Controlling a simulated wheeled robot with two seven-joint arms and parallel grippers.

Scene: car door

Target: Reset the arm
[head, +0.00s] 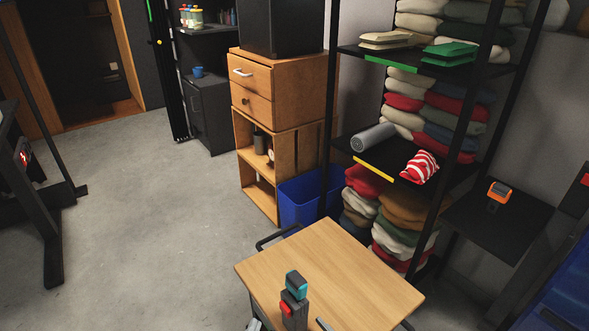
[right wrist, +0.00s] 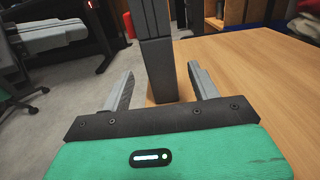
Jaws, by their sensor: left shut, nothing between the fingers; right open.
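A small upright dark grey device (head: 292,308) with a teal top and a red part stands on the wooden tabletop (head: 350,265), near its front edge. A dark upright post (right wrist: 162,70), likely the device, stands between and beyond the fingers. I cannot tell if it touches them. In the head view a dark tip (head: 323,325) shows right of the device.
A black shelf rack (head: 400,170) with folded cloths stands behind the table. A blue bin (head: 300,200) and a wooden cabinet (head: 255,85) are at its left. An orange-topped device (head: 498,192) sits on a dark surface at right. The floor (head: 160,220) at left is open.

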